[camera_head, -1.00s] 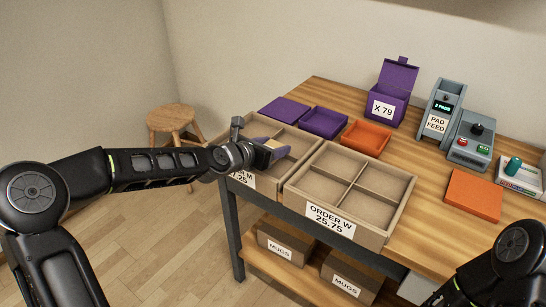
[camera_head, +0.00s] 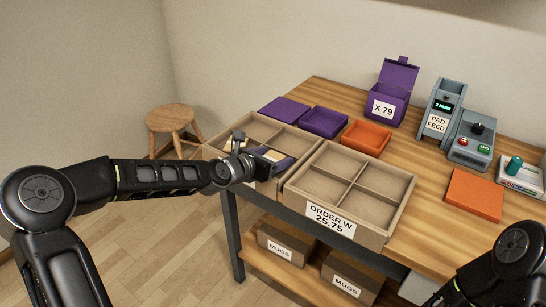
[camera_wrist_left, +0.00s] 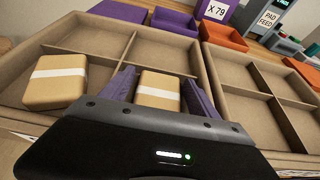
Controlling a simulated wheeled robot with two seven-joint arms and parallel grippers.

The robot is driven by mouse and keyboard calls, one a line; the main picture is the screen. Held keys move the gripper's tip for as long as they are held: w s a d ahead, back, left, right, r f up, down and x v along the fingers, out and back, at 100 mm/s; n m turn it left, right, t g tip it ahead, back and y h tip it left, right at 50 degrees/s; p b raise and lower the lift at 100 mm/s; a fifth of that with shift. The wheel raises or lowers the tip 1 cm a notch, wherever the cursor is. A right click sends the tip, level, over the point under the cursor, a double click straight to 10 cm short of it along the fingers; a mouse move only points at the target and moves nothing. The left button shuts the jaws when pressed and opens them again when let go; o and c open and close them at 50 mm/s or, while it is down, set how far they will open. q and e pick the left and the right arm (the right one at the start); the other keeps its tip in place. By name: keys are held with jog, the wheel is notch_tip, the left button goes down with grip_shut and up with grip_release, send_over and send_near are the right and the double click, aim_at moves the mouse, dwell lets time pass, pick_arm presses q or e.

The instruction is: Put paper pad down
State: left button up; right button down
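A tan paper pad with a white band (camera_wrist_left: 158,90) is between the purple fingers of my left gripper (camera_wrist_left: 160,92), which sit close against it on both sides. In the head view my left gripper (camera_head: 262,154) reaches down into the left order crate (camera_head: 215,149). The pad shows there too, low over or on the crate floor; contact with the floor cannot be told. A second banded pad (camera_wrist_left: 55,82) lies in the left front compartment. Of my right arm only a dark link shows at the lower right; its gripper is out of view.
The right order crate (camera_head: 376,183), with empty compartments, stands beside the left one. Behind are purple trays (camera_head: 323,134), an orange tray (camera_head: 352,150) and a purple box (camera_head: 394,112). The pad feed (camera_head: 437,121) stands at the back right. A stool (camera_head: 172,117) is at the left.

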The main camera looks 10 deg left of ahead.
pick_arm(q)
jog(key=shift+o, duration=0.3)
jog(key=shift+r, duration=0.25)
jog(key=shift+s+a, duration=0.2)
jog(key=shift+s, duration=0.05)
jog(key=p+v, duration=0.3)
jog(key=v, duration=0.8)
jog(key=shift+s, duration=0.2)
